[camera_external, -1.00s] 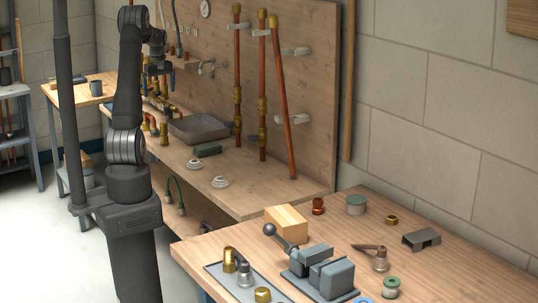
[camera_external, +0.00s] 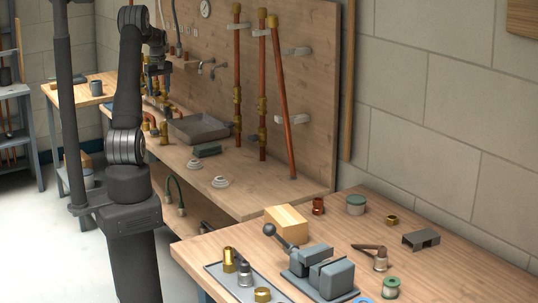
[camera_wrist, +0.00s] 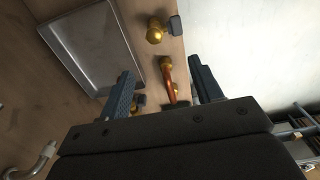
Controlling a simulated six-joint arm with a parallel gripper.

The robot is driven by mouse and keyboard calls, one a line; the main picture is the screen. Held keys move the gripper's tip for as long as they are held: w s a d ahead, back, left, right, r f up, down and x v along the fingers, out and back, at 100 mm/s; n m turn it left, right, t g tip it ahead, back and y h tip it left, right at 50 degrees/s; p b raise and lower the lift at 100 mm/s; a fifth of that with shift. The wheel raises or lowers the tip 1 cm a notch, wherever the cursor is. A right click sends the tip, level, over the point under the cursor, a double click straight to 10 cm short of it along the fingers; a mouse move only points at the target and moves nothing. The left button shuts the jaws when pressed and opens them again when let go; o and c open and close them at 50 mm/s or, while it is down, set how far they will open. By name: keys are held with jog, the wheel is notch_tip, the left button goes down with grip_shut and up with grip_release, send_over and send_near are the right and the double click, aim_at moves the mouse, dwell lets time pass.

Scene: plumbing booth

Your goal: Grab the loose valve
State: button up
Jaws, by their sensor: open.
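My gripper (camera_wrist: 161,68) is open and empty, with its two fingers pointing down over the workbench. A copper pipe piece with a brass end (camera_wrist: 167,75) shows between the fingers, below them. A brass valve-like fitting with a grey handle (camera_wrist: 154,31) lies past the fingertips, near the bench edge. Another brass piece (camera_wrist: 138,102) is partly hidden by the left finger. I cannot tell for sure which one is the loose valve. In the external view my gripper (camera_external: 154,92) is small above the far end of the bench, near several brass and copper fittings (camera_external: 163,132).
A grey metal tray (camera_wrist: 72,38) lies left of the fingers; it also shows in the external view (camera_external: 199,139). A tap (camera_wrist: 35,160) is at lower left. Upright copper pipes (camera_external: 237,80) stand against the backboard. The front table (camera_external: 220,245) holds a vise (camera_external: 322,272).

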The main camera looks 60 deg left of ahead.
jog(key=m, duration=0.9)
send_near(164, 132)
jog(key=f, duration=0.3)
jog(key=a+f, duration=0.1)
jog(key=f, duration=0.7)
jog(key=shift+w+a, duration=0.35)
jog(key=shift+w, duration=0.05)
jog(key=shift+r, duration=0.1)
jog(key=c, duration=1.2)
